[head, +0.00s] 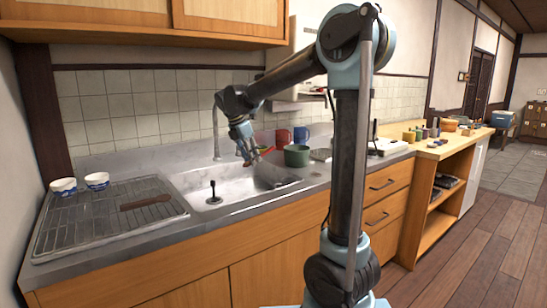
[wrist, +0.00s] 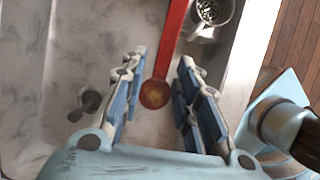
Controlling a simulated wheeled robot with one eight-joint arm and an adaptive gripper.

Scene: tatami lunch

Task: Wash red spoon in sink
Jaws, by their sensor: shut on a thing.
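The red spoon shows between my fingers in the wrist view, its round bowl (wrist: 155,94) toward me and its red handle (wrist: 174,38) running up out of the frame. My gripper (wrist: 162,62) is shut on the spoon; the exact contact is hard to see. In the head view my gripper (head: 247,158) hangs over the back right of the sink (head: 235,178), with a bit of the red spoon (head: 265,150) showing beside it.
A dark upright stem (head: 212,190) stands in the sink. A drying rack (head: 105,215) with two bowls nearby fills the left counter. A wall cabinet (head: 110,25) hangs above.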

